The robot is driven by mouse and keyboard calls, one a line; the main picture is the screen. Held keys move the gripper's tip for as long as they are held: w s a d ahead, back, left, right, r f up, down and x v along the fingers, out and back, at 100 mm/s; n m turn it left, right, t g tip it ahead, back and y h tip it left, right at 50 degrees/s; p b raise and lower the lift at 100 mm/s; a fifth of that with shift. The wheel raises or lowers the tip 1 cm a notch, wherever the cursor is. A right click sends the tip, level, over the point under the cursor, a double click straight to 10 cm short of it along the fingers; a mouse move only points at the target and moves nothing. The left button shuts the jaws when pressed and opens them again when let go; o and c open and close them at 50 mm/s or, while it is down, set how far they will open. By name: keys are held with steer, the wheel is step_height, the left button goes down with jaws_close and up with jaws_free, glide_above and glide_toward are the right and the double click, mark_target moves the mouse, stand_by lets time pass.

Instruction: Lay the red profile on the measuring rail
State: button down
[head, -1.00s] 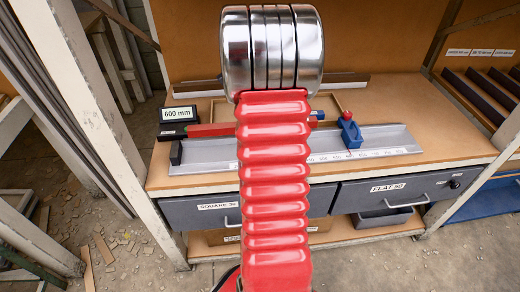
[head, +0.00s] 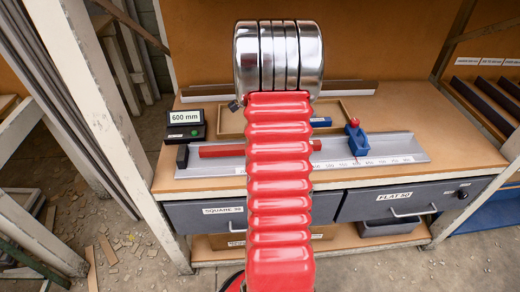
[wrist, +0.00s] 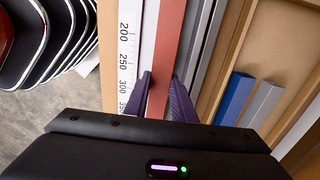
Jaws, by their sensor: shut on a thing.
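The red profile (head: 222,150) is long and straight. In the head view it lines up along the grey measuring rail (head: 400,150), with its left end a little right of the black end stop (head: 182,157). My arm hides its middle. In the wrist view the red profile (wrist: 168,50) runs between the two purple fingers of my gripper (wrist: 164,92), which are shut on it, beside the white scale (wrist: 128,60). Whether it rests on the rail or hangs just above it I cannot tell. In the head view my gripper is hidden behind my arm.
A blue slider with a red knob (head: 356,138) stands on the rail to the right. A display reading 600 mm (head: 185,123) sits behind the stop. A shallow tray (head: 345,109) with a blue piece (head: 320,122) lies behind the rail. Grey drawers (head: 385,200) are below.

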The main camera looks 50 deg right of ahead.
steer(key=shift+f, duration=1.05)
steer(key=c, duration=1.5)
jaws_free()
steer(key=shift+f, duration=0.1)
step_height(320, 180, up, 12)
steer(key=shift+r, duration=0.1)
